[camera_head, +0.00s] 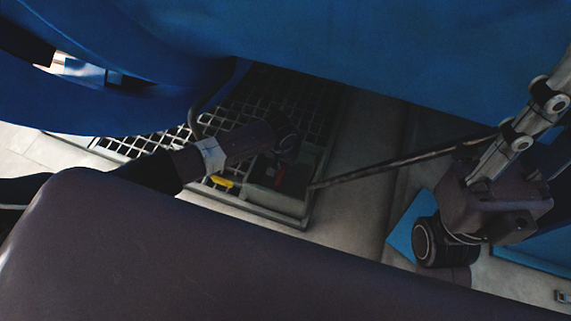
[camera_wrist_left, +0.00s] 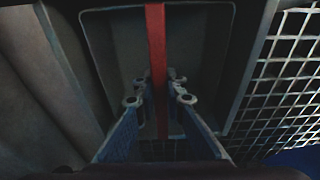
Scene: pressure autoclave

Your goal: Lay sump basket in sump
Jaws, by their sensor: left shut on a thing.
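In the left wrist view, the two blue-sided fingers of my left gripper (camera_wrist_left: 157,90) are closed on a narrow red bar (camera_wrist_left: 157,45), which looks like the sump basket's handle. The bar crosses a dark grey, round-cornered box shape (camera_wrist_left: 105,45); I cannot tell whether this is the basket or the sump wall.
A long dark rod (camera_head: 400,160) slants from the recess to my right arm. Large blue bodies (camera_head: 400,45) overhang above. Pale floor shows at the lower right.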

